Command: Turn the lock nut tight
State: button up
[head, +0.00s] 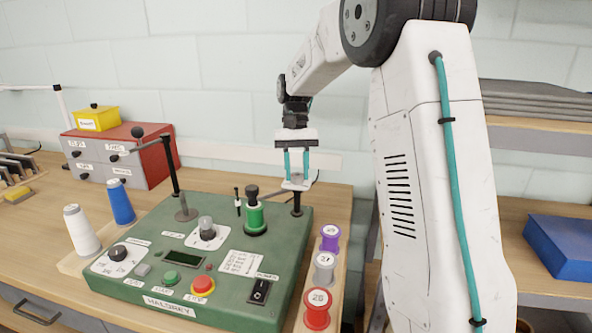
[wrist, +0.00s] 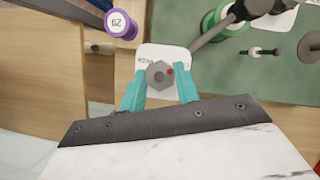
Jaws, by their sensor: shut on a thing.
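In the head view my gripper (head: 296,176) points straight down at the back right corner of the green machine (head: 225,225). The white plate (head: 296,185) shows under the fingertips there; the nut itself is hard to make out.
A black post (head: 297,204) stands below the plate. A green spool (head: 255,218) stands to the left. Purple (head: 330,238), grey (head: 324,267) and red (head: 317,308) spools line a wooden strip at the right. A blue bin (head: 560,247) sits far right.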

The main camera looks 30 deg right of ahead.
jog(key=shift+m, duration=0.4)
jog(key=o, duration=1)
jog(key=v, duration=0.7)
jog(key=shift+w+d+r, duration=0.1)
jog(key=shift+d+r, duration=0.1)
jog(key=shift+r, duration=0.15)
